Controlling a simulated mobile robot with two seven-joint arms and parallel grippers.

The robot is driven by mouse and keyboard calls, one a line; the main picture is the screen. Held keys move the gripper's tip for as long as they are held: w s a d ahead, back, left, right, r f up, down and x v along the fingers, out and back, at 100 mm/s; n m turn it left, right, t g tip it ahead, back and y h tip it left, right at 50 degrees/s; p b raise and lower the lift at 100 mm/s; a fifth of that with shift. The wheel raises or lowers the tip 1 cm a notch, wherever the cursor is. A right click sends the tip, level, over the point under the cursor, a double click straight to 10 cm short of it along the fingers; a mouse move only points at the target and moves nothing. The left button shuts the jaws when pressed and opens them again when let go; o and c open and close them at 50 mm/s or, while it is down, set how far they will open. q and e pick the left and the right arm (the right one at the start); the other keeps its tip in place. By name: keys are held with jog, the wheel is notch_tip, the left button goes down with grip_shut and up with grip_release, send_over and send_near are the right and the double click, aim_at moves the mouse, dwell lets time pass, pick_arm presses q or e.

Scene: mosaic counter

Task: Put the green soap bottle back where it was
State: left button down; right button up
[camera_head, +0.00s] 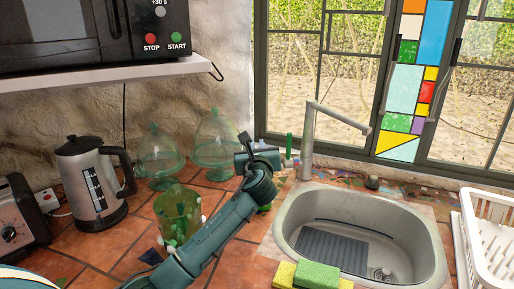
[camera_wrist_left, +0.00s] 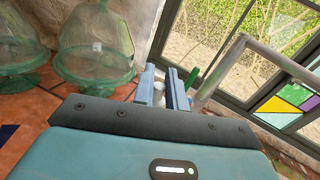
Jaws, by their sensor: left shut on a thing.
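My left gripper (camera_head: 262,158) is at the counter's back edge, left of the tap and by the window. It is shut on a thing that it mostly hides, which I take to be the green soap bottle. A small green part (camera_head: 265,207) shows below the gripper in the head view. In the left wrist view, the fingers (camera_wrist_left: 163,90) stand a little apart with something pale between them. A slim upright green thing (camera_head: 289,143) shows just right of the gripper; it also shows in the wrist view (camera_wrist_left: 193,77). My right gripper is not in view.
The sink (camera_head: 434,262) and its tap (camera_head: 307,145) are on the right. Two green glass domes (camera_head: 215,140) stand behind left, with a green glass (camera_head: 176,208) in front of them. A kettle (camera_head: 88,180) stands left. Yellow and green sponges (camera_head: 317,276) lie at the sink's front.

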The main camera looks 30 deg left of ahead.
pick_arm(q)
jog(key=shift+r, duration=0.15)
jog(key=c, duration=1.8)
grip_release()
jog(key=o, duration=0.4)
jog(key=shift+s, duration=0.1)
jog(key=v, duration=1.2)
jog(key=shift+d+f, duration=0.1)
jog(key=shift+f, duration=0.15)
